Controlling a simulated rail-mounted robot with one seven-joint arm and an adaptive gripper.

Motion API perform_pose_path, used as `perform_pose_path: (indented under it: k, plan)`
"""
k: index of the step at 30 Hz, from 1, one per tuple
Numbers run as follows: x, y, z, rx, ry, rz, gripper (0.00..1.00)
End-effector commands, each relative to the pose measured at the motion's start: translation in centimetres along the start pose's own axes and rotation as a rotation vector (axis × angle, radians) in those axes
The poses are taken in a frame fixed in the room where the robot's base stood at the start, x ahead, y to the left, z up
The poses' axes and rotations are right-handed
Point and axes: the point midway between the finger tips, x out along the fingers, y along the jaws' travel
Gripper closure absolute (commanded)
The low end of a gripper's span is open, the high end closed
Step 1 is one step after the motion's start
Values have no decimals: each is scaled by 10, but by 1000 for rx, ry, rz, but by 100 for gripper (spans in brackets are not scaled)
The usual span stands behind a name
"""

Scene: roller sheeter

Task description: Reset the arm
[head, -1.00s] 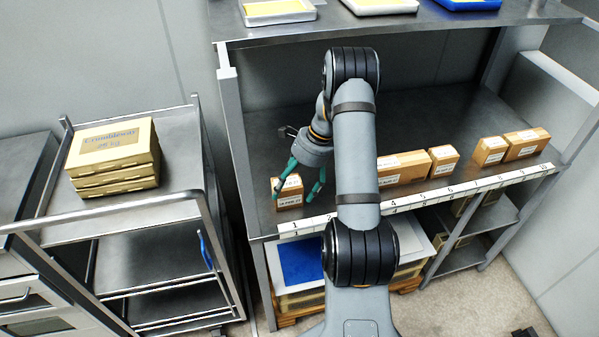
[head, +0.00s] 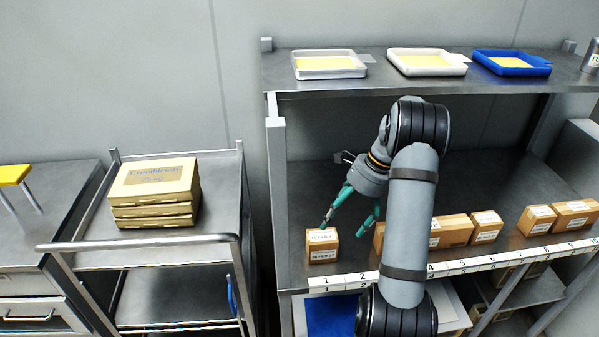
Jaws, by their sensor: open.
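My gripper (head: 350,218) has teal fingers spread apart and is open, with nothing between the fingertips. It hangs over the left part of the middle shelf (head: 303,190). The left fingertip is close to the top of a small labelled box (head: 322,247) near the shelf's front left, above number 1; I cannot tell whether they touch. My grey arm stands in front of the shelf and hides part of it, including part of a box just right of the gripper.
More labelled boxes (head: 487,226) line the shelf's front to the right, behind a numbered strip (head: 458,267). Above are trays on a top shelf (head: 380,78). Left is a cart (head: 222,209) with stacked cartons (head: 155,190). A shelf post (head: 277,200) stands left of my gripper.

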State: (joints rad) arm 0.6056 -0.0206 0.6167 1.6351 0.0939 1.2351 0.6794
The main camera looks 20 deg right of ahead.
Motion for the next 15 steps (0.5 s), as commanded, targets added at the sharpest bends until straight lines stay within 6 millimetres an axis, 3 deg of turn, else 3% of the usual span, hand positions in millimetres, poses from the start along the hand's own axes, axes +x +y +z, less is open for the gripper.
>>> perform_pose_path:
  k: [8,15]
  plan:
    - [16,1,1,0,-2,4,16]
    - [63,2,2,0,-2,7,16]
